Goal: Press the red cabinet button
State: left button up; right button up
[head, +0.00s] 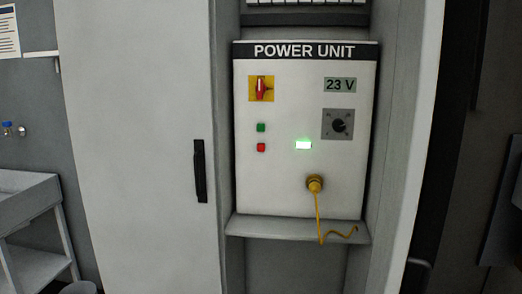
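The red button (261,147) is a small square on the white power unit panel (280,190), left of its middle. A green button (261,127) sits just above it. Higher up is a red rotary switch (261,89) on a yellow plate. Neither of my grippers shows in the head view, and nothing covers the red button.
A yellow plug (315,183) with a hanging cable sits low on the panel, above a narrow shelf (295,229). A display (340,85) reads 23 V, above a black knob (339,124). A grey door with a black handle (200,171) stands left. A cart (30,205) is far left.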

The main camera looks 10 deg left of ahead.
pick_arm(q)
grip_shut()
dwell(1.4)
